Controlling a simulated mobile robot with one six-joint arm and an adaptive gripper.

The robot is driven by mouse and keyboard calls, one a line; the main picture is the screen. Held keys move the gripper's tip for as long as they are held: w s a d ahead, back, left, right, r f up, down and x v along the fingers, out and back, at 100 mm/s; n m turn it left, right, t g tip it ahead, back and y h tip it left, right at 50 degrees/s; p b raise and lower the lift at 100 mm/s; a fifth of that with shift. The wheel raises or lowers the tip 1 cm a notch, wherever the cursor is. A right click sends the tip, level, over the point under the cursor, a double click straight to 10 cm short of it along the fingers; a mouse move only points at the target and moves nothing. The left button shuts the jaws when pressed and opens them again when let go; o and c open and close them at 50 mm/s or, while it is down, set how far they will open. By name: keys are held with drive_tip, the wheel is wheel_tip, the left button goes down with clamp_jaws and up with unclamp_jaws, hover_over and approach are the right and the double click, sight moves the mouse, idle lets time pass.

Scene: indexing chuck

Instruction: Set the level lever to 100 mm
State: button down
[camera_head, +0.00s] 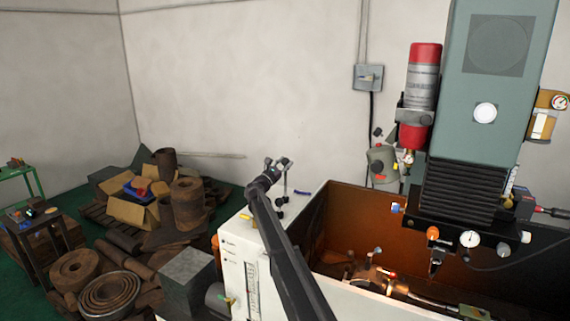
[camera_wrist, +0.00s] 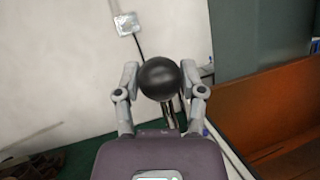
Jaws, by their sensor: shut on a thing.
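The black ball knob (camera_wrist: 160,78) of what looks like the level lever sits between the two fingers of my gripper (camera_wrist: 160,88) in the wrist view. A shiny rod (camera_wrist: 169,118) shows below the knob. My gripper is shut on the knob. In the camera_head view my gripper (camera_head: 279,163) is above the back left corner of the white machine cabinet (camera_head: 239,245). A thin upright rod (camera_head: 285,184) shows just below it. A vertical scale strip (camera_head: 251,284) is on the cabinet's front, partly beside my arm; its marks are too small to read.
The rust-brown machine basin (camera_head: 345,210) lies right of my arm, with a green-grey column (camera_head: 490,90) above it. A grey wall box (camera_head: 368,77) is behind. Metal coils (camera_head: 110,295) and scrap crowd the floor at left.

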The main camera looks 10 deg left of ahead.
drive_tip(key=shift+f, duration=0.2)
drive_tip(key=shift+c, duration=0.9)
unclamp_jaws()
drive_tip(key=shift+r, duration=0.2)
